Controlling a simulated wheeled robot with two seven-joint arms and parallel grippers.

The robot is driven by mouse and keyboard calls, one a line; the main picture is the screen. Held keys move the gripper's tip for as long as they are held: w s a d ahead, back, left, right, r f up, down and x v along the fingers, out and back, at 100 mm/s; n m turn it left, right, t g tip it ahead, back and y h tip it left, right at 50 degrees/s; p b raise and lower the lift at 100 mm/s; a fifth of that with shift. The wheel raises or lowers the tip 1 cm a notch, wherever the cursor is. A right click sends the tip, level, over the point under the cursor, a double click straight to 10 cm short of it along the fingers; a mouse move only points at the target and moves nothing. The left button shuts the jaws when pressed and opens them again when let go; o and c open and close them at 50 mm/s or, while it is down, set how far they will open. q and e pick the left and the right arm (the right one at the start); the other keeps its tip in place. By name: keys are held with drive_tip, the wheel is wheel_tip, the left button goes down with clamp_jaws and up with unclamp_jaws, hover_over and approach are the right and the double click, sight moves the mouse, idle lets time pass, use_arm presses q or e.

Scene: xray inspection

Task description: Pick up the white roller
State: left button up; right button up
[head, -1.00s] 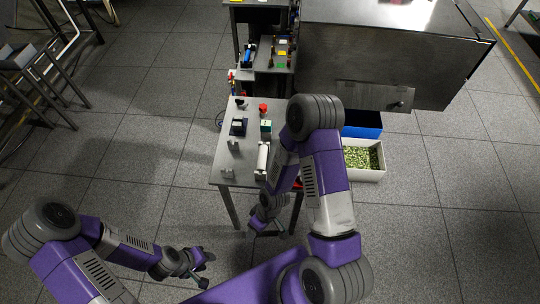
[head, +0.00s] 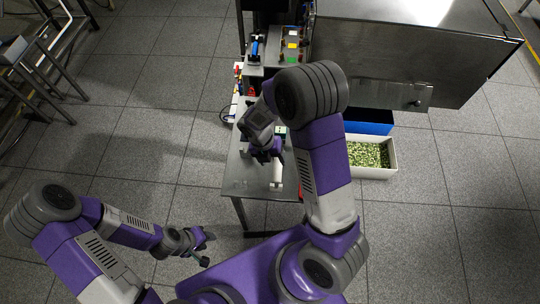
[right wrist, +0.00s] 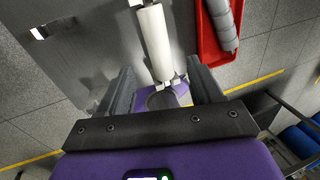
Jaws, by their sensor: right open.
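The white roller (head: 277,174) lies on the metal table (head: 240,186), its far end hidden by my right gripper (head: 267,153) in the head view. In the right wrist view, the white roller (right wrist: 155,42) runs up the picture ahead of my right gripper (right wrist: 160,72). Its near end, with a small metal fitting, shows between the two fingertips. The right fingers stand wide apart with nothing held. My left gripper (head: 206,249) is away from the table, over the floor at the lower left, its fingers apart and empty.
A red tray (right wrist: 207,45) holding a grey roller (right wrist: 222,22) lies just right of the white roller in the right wrist view. A small metal bracket (right wrist: 40,32) stands to the left. A white bin (head: 378,173) of green pieces and a blue bin (head: 368,128) stand right of the table.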

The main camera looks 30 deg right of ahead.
sight(276, 166)
drive_tip(key=shift+n, duration=0.3)
drive_tip(key=b+x, duration=0.1)
drive_tip(key=x, duration=0.1)
drive_tip(key=b+x, duration=0.1)
drive_tip(key=x, duration=0.1)
drive_tip(key=b+x, duration=0.1)
drive_tip(key=x, duration=0.2)
drive_tip(key=shift+w+d, duration=0.15)
drive_tip(key=shift+w, duration=0.25)
drive_tip(key=shift+r, duration=0.1)
clamp_jaws()
